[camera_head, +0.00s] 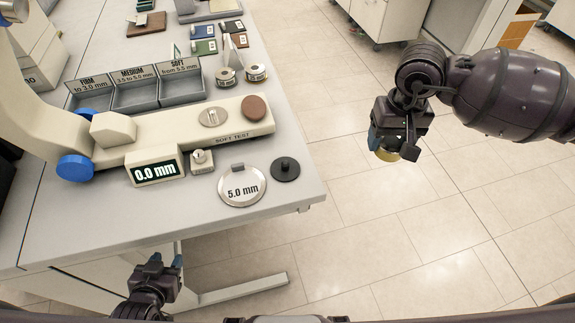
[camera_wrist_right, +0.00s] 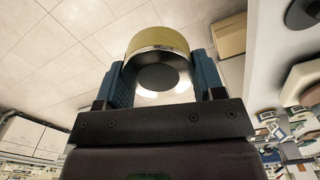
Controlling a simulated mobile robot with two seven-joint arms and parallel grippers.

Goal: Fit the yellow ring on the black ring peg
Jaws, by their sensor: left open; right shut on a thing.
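The yellow ring (camera_head: 387,155) is held by my right gripper (camera_head: 391,145) over the floor, right of the table. In the right wrist view the ring (camera_wrist_right: 158,38) sits between the two blue fingers of the right gripper (camera_wrist_right: 163,75), which are shut on its sides. The black ring peg (camera_head: 285,167), a round black base with a short knob, stands on the table near its right edge. It is bare and apart from the ring. My left gripper (camera_head: 166,262) is open and empty, low in front of the table's front edge.
A silver 5.0 mm disc (camera_head: 242,186) lies just left of the peg. The cream soft test device (camera_head: 190,128), with a 0.0 mm display (camera_head: 156,171), stands behind it. Grey sorting bins (camera_head: 135,94) stand farther back.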

